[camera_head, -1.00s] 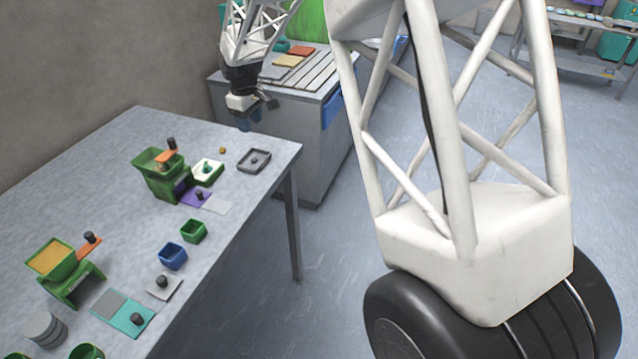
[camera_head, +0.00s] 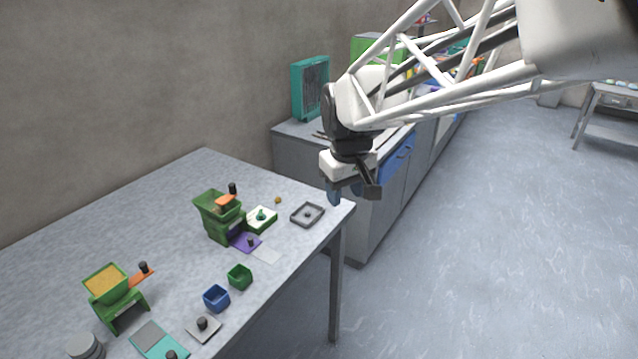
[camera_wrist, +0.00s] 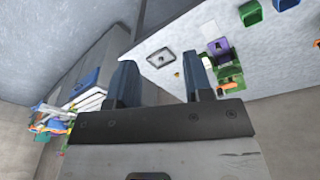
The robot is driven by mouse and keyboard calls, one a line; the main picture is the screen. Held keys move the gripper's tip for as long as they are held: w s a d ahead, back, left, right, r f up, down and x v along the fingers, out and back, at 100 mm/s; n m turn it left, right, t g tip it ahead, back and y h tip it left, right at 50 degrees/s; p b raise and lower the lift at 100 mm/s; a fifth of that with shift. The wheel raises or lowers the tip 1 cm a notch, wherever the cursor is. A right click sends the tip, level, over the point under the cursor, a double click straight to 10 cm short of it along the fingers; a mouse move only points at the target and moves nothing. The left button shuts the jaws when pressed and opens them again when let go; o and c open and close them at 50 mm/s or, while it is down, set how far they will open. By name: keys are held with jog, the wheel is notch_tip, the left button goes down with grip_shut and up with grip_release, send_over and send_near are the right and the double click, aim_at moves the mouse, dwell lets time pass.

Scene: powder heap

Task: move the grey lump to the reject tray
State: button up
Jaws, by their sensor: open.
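A shallow grey tray (camera_head: 296,221) with a raised rim lies near the table's far right corner. No label shows which tray is the reject tray. My gripper (camera_head: 350,190) is open, above and right of the grey tray in the head view, beyond the table corner. In the wrist view, the grey tray (camera_wrist: 151,60) shows between the open fingers, which hold nothing.
A tan lump (camera_head: 278,200) lies behind the trays. A green hopper (camera_head: 222,225) stands left of them, with a purple plate (camera_head: 240,240) at its foot. A blue cup (camera_head: 216,298) and green cup (camera_head: 240,277) stand nearer. A counter (camera_head: 300,150) stands behind the table.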

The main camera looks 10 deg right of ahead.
jog(key=s+d+f+m+t, duration=0.1)
jog(key=s+m, duration=0.2)
jog(key=s, duration=1.7)
jog(key=shift+s+f+m, duration=0.2)
jog(key=shift+f+m, duration=0.1)
jog(key=shift+f, duration=0.05)
dwell(0.9)
